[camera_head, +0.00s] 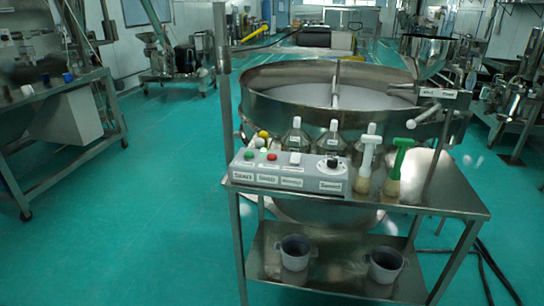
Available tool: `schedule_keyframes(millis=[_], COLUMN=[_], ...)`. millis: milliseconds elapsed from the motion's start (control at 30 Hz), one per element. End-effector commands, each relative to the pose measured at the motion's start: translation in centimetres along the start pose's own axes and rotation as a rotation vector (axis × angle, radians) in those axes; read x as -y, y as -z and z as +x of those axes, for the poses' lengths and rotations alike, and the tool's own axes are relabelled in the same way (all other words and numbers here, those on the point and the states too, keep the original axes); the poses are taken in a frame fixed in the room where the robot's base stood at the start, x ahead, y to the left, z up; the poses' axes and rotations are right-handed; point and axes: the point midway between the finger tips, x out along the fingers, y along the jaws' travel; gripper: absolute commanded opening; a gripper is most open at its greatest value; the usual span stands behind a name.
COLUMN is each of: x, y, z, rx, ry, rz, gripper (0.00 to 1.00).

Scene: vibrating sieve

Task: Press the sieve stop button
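A grey control box (292,174) sits on the left part of the steel table top. On its upper face are a green button (249,155) at the left and a red button (272,157) beside it. A white switch (295,158) and a black knob (332,162) follow to the right. The large round steel sieve (275,106) stands behind the table. My gripper is not in view.
Brushes with white (369,150) and green (402,150) handles stand right of the box on the steel table (445,192). Several bottles (297,136) stand behind the box. Two grey pots (295,252) are on the lower shelf. Green floor (150,220) is clear at left.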

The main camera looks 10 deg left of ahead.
Motion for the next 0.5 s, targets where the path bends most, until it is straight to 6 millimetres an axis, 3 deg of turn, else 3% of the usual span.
schedule_keyframes(millis=[200, 500], x=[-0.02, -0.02], y=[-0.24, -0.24], z=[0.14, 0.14], rx=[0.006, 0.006], ry=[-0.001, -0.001], rz=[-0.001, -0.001], gripper=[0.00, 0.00])
